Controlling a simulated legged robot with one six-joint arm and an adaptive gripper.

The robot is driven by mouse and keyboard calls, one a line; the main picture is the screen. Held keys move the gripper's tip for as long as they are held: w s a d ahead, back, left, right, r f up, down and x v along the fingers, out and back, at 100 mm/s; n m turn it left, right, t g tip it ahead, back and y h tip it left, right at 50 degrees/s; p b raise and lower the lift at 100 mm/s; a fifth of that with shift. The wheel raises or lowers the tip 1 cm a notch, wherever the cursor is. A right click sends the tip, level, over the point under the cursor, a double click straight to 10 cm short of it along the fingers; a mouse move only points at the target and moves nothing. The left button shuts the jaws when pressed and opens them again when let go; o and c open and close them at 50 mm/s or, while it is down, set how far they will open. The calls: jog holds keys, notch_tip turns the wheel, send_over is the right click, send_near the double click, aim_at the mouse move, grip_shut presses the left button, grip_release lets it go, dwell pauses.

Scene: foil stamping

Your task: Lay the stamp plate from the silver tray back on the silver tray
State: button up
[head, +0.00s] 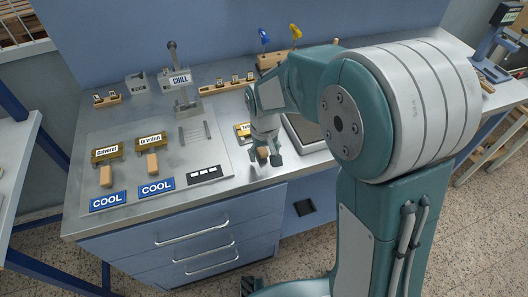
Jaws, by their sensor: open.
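My gripper (263,161) points down over the bench. It is open, with its fingers around a wooden handle (262,153); I cannot tell whether they touch it. A brass stamp plate (241,131) shows just behind, its label mostly hidden by my wrist. The handle appears to belong to this plate. Two other brass plates with wooden handles, labelled "Gaiversi" (119,153) and "Orvelium" (152,140), lie to the left. A tray with a pale rim (311,149) and dark inside is right of my gripper, partly hidden by my arm; I cannot tell for sure that it is the silver tray.
Two blue "COOL" signs (156,187) and a black sign with white blocks (204,175) lie near the front edge. A "CHILL" stand (181,80) with a lever stands behind. Small labelled holders (228,84) line the back. Bare metal bench lies front left.

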notch_tip(320, 180, up, 12)
dwell(0.4)
dwell(0.4)
